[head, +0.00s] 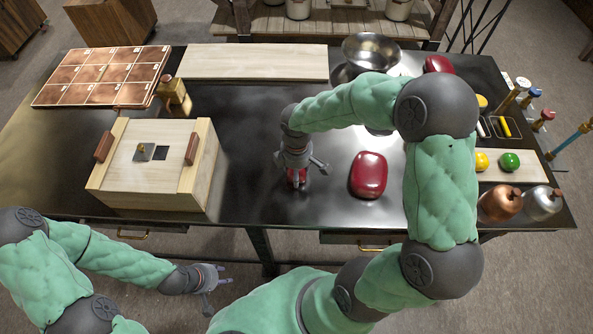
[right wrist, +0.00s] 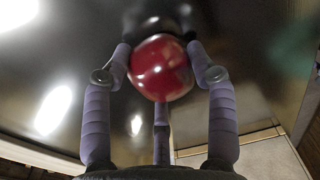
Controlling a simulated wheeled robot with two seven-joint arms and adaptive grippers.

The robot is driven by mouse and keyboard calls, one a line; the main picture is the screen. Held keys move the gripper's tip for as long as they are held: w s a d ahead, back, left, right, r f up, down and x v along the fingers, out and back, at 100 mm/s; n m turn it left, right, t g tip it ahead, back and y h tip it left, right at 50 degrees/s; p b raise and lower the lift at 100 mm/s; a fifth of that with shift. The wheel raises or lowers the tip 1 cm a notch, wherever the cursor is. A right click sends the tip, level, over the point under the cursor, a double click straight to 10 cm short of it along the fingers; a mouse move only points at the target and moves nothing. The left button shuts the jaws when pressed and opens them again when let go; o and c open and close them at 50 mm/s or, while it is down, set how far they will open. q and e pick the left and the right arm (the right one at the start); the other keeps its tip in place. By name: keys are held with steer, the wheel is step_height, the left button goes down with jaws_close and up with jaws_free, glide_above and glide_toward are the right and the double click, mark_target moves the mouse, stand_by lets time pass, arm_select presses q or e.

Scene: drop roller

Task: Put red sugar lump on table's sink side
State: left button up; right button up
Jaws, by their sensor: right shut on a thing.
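My right gripper (head: 297,172) is low over the middle of the black table (head: 250,115), near its front edge. It is shut on a small glossy red lump (head: 297,179), which I take for the red sugar lump. In the right wrist view the lump (right wrist: 160,68) sits rounded between the fingers (right wrist: 161,110), with dark tabletop behind it. I cannot tell whether it touches the table. My left gripper (head: 208,289) is empty with its fingers spread, in front of the table.
A wooden box (head: 150,190) stands left of the right gripper. A larger red lump (head: 369,175) lies to its right. A metal bowl (head: 372,50), another red piece (head: 438,64), and copper (head: 500,202) and silver (head: 541,203) pots are farther right. A wooden board (head: 255,62) lies behind.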

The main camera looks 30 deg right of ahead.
steer(key=shift+f, duration=0.15)
steer(key=o, duration=1.6)
steer(key=shift+r, duration=0.3)
step_height(320, 180, up, 12)
steer(key=p, duration=0.2)
steer(key=shift+f+p, duration=0.15)
steer(key=shift+p, duration=0.15)
